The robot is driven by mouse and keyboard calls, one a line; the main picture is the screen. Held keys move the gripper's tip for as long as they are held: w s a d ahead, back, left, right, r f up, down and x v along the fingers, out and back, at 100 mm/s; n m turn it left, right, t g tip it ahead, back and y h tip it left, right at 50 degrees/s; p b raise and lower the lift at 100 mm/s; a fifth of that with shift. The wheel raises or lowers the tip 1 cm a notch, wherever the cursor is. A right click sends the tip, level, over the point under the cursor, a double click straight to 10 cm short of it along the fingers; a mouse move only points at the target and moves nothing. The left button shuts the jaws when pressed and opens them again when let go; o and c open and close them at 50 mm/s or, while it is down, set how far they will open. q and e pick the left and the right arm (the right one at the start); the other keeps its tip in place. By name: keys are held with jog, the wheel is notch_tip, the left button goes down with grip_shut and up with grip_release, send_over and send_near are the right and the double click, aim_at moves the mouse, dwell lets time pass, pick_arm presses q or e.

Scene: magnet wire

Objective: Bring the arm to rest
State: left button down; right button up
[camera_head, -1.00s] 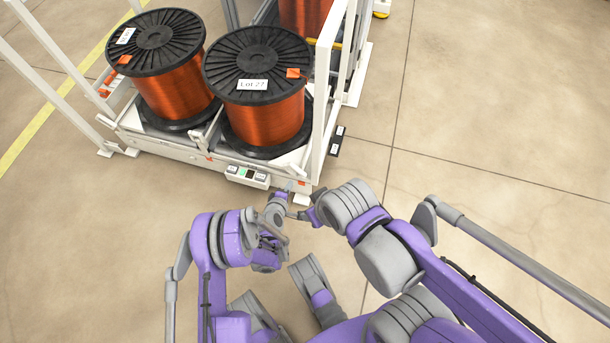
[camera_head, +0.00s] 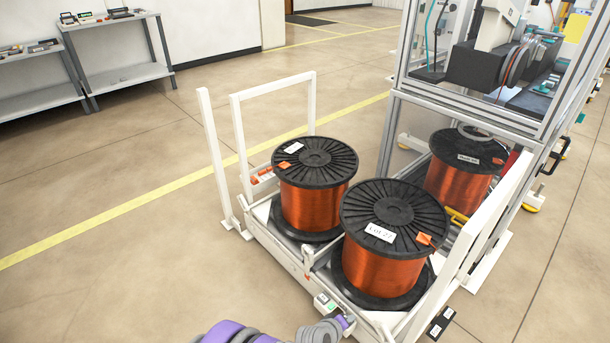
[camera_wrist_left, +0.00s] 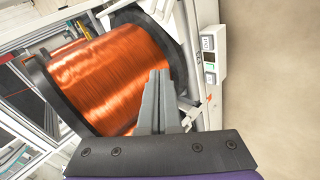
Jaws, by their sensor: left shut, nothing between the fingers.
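My left gripper (camera_wrist_left: 159,78) shows in the left wrist view, its two grey fingers shut together with nothing between them. The fingers point toward a copper wire spool (camera_wrist_left: 112,80), and whether they touch it cannot be told. In the head view only purple and grey parts of my arms show at the bottom edge, in front of the spool rack. My right gripper is not visible.
A white-framed rack (camera_head: 282,258) holds a left spool (camera_head: 312,205) and a right spool (camera_head: 380,268). A small button box (camera_head: 325,304) is on its front edge; it also shows in the wrist view (camera_wrist_left: 209,55). A machine (camera_head: 480,100) stands behind. Floor at left is clear.

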pick_arm(q)
jog(key=s+a+r+m+y, duration=0.2)
jog(key=s+a+r, duration=0.1)
jog(key=a+r, duration=0.55)
jog(key=s+a+r+m+y, duration=0.1)
jog(key=s+a+r, duration=0.3)
jog(key=a+r, duration=0.45)
jog(key=s+a+r+m+g+y, duration=0.1)
jog(key=s+a+r+m+y, duration=0.1)
jog(key=s+a, duration=0.65)
jog(key=s+a+r+m+g+y, duration=0.1)
jog(key=s+a+r+g+y, duration=0.1)
jog(key=s+a, duration=0.65)
notch_tip(320, 180, up, 28)
jog(key=s+d+t+p, duration=0.1)
jog(key=d+p, duration=0.1)
jog(key=p, duration=2.2)
jog(key=shift+s+d+f+p, duration=0.15)
jog(key=shift+s+d+p, duration=0.1)
jog(key=shift+d+p, duration=0.05)
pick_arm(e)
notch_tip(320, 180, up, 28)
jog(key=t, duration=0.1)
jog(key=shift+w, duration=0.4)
pick_arm(q)
jog(key=shift+s, duration=0.15)
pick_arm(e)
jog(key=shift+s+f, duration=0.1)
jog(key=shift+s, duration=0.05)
